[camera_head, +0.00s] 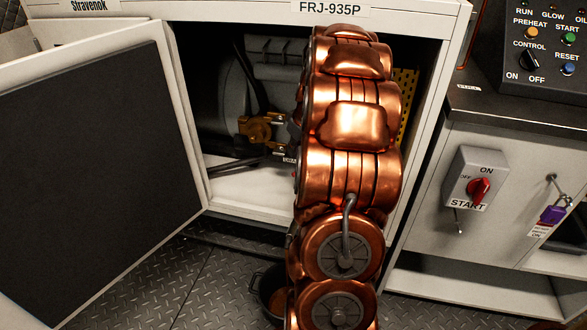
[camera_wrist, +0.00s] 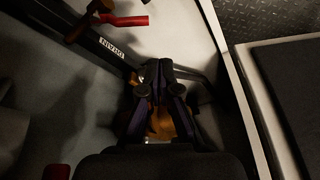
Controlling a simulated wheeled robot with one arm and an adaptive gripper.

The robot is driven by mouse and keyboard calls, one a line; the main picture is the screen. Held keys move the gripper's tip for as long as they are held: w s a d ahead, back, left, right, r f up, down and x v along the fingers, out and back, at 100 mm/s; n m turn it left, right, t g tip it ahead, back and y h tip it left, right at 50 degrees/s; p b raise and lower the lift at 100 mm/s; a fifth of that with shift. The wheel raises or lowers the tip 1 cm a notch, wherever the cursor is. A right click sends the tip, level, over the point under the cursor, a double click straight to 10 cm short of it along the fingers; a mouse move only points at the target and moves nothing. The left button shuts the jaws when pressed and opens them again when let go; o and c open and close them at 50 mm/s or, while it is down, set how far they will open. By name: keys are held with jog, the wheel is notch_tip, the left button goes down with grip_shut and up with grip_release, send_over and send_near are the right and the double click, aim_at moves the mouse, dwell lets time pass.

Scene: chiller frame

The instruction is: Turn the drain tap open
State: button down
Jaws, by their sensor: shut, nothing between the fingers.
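The drain tap shows at the top of the wrist view as a red lever handle (camera_wrist: 125,20) on a brass-coloured body. A white label (camera_wrist: 111,48), upside down there and seeming to read DRAIN, is on a dark bar beside it. My gripper (camera_wrist: 158,66) is shut and empty, below and to the right of the red handle in that view, apart from it. In the head view my copper-coloured arm reaches into the open cabinet and hides the tap. A brass-coloured piece (camera_head: 258,129) shows left of my arm; I cannot tell whether it is part of my gripper.
The open cabinet door (camera_head: 95,170) stands at the left. The cabinet frame (camera_head: 435,120) is close on the right of my arm. A panel with a red START switch (camera_head: 479,190) and a purple padlock (camera_head: 552,214) is further right. A dark bucket (camera_head: 268,290) stands on the floor, partly hidden.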

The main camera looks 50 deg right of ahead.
jog(key=w+d+f+b, duration=0.2)
jog(key=w+d+f, duration=0.1)
jog(key=f, duration=0.7)
jog(key=shift+d+b, duration=0.25)
jog(key=shift+b, duration=0.1)
